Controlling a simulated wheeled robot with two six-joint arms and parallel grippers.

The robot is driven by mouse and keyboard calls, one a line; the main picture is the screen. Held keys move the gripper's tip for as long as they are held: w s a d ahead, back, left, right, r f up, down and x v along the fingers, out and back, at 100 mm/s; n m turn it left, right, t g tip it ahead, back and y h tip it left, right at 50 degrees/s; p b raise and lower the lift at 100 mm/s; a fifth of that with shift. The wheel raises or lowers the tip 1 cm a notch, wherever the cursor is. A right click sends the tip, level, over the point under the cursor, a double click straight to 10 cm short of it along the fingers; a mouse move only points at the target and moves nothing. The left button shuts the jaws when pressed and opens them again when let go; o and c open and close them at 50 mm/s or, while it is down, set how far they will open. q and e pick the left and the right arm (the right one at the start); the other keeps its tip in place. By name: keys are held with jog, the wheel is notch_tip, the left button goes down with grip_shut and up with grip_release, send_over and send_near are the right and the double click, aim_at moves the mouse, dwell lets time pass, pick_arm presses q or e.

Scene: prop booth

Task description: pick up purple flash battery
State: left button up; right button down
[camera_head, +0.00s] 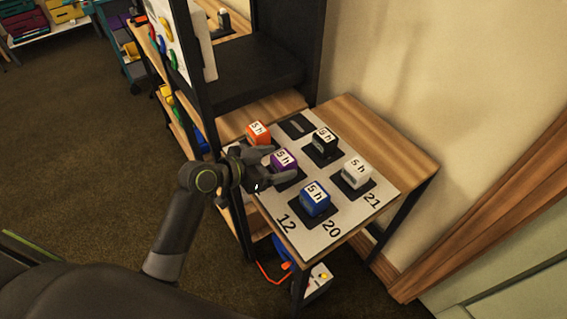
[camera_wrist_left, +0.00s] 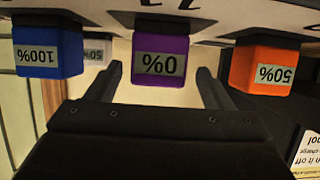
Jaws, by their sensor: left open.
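The purple flash battery (camera_head: 284,158), a small block with a white "5h" label on top, sits on a dark pad of the white mat (camera_head: 265,187). In the left wrist view the purple battery (camera_wrist_left: 160,62) hangs upside down in the picture and its display reads 0%. My left gripper (camera_head: 277,165) is open beside it, with one finger on each side in the wrist view (camera_wrist_left: 160,82). The gripper hides part of the battery's base in the head view. Whether the fingers touch it, I cannot tell. My right gripper is not in view.
An orange battery (camera_head: 258,133), a blue battery (camera_head: 315,200), a black battery (camera_head: 324,141) and a white battery (camera_head: 356,172) stand close around. One pad (camera_head: 296,126) is empty. The wooden table (camera_head: 390,135) has bare room at the back right, by the wall.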

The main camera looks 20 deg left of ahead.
aim_at(289, 160)
pick_arm(q)
jog(key=shift+p+x, duration=0.45)
jog(key=shift+x, duration=1.8)
jog(key=shift+s+f, duration=0.1)
jog(key=shift+c, duration=0.4)
jog(key=c, duration=1.2)
